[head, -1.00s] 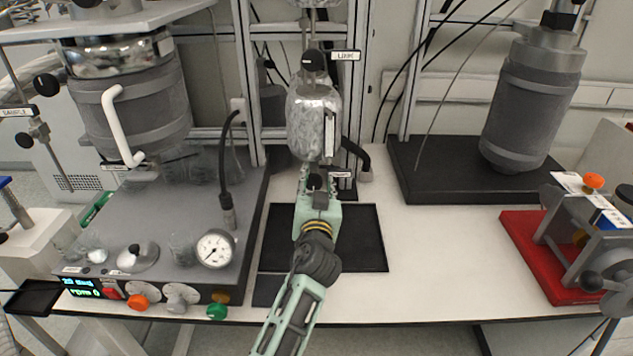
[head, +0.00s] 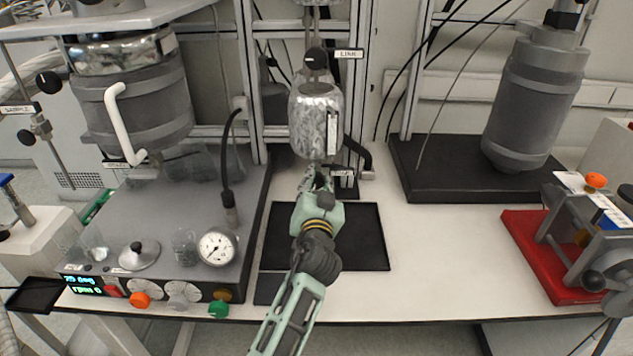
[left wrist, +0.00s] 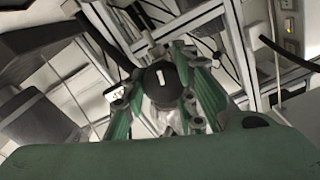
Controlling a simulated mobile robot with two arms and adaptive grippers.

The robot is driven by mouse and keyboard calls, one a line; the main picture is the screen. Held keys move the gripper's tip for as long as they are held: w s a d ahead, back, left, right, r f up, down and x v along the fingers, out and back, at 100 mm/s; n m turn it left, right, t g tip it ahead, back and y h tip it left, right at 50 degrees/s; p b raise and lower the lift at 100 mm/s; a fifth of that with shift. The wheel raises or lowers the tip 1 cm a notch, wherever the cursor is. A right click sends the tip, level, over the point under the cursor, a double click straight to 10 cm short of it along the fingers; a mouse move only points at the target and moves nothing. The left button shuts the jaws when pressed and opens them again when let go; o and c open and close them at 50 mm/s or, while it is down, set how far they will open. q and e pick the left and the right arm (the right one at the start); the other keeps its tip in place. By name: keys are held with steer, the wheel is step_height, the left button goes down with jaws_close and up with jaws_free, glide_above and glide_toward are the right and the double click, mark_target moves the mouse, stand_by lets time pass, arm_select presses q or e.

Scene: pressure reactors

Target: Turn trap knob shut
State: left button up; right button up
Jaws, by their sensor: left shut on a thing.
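The trap knob (head: 320,181), small and black, sits below the silver-grey trap vessel (head: 315,120), beside a small label (head: 342,173) too blurred to read. My left gripper (head: 317,183) reaches up to it from the front and is shut on it. In the left wrist view the knob (left wrist: 161,79) is round and black with a short white mark pointing nearly up the picture. The green fingers (left wrist: 160,88) flank it on both sides. In the head view the fingers partly hide the knob. My right gripper is not in view.
Another black knob (head: 316,57) with a LINK label (head: 349,54) sits above the vessel. A black tray (head: 360,240) lies under my left arm. A grey reactor base with a gauge (head: 217,247) stands left; a red-based fixture (head: 540,270) stands right.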

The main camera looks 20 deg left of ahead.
arm_select(q)
steer(key=m, duration=0.3)
steer(key=shift+d, duration=0.1)
steer(key=m+p, duration=0.1)
steer(key=m, duration=0.1)
steer(key=shift+f+m, duration=0.15)
steer(key=shift+m, duration=1.05)
steer(key=m, duration=0.2)
steer(key=m+p, duration=0.1)
steer(key=m, duration=0.1)
steer(key=m+p, duration=0.1)
steer(key=m, duration=0.1)
steer(key=shift+s+a+f, duration=0.1)
steer(key=shift+a+f, duration=0.1)
steer(key=shift+a, duration=0.05)
steer(key=shift+f+m+p, duration=0.1)
steer(key=shift+m+p, duration=0.45)
steer(key=shift+m, duration=0.45)
steer(key=shift+a+f, duration=0.1)
steer(key=shift+f, duration=0.05)
steer(key=o, duration=0.9)
steer(key=shift+o, duration=0.6)
